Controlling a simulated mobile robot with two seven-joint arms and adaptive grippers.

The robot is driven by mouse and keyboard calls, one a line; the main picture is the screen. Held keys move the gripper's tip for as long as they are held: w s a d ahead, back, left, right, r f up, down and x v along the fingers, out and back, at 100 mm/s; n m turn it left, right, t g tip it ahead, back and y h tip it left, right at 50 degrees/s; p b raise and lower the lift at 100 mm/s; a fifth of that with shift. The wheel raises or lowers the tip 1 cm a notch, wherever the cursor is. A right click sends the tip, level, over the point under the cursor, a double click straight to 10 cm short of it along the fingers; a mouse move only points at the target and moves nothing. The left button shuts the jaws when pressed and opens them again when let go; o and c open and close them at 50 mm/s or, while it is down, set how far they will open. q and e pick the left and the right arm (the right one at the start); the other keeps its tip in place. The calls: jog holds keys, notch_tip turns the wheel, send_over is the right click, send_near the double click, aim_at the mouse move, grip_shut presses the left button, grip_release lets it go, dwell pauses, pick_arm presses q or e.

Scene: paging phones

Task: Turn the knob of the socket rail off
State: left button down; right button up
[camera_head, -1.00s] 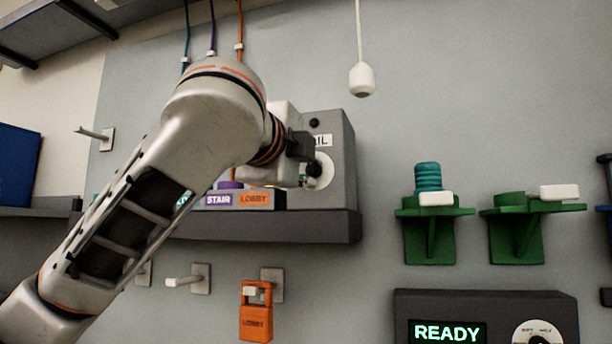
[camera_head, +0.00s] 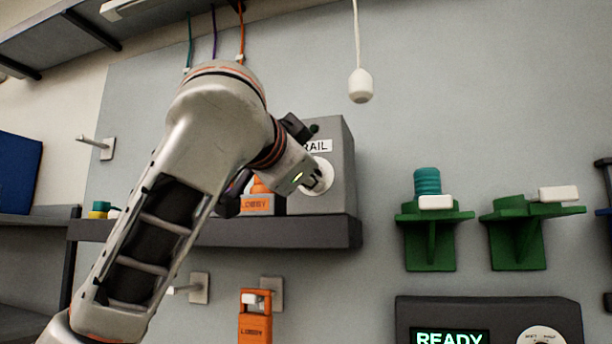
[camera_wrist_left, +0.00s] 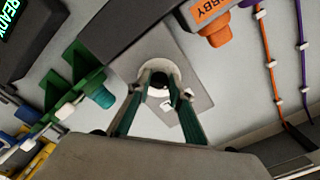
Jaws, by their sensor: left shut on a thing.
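The socket rail's switch is a grey box (camera_head: 336,138) labelled RAIL, standing at the right end of the dark shelf. Its front carries a round white dial (camera_head: 328,172); the knob at the dial's middle is mostly hidden by my gripper in the head view. My left gripper (camera_head: 316,180) reaches the dial from the left. In the left wrist view its two fingers (camera_wrist_left: 160,84) are closed around the small dark knob (camera_wrist_left: 159,77) in front of the white dial. The knob's exact pointing cannot be read. My right gripper is not in view.
An orange LOBBY plug base (camera_head: 258,204) sits close beside the box, behind my wrist. The dark shelf (camera_head: 290,232) runs below. A white pull cord (camera_head: 361,86) hangs to the right. Green brackets (camera_head: 430,240) and a READY panel (camera_head: 490,312) are farther right.

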pick_arm(q)
jog(key=shift+n, duration=0.4)
jog(key=c, duration=1.8)
grip_release()
jog(key=shift+s, duration=0.1)
jog(key=v, duration=1.2)
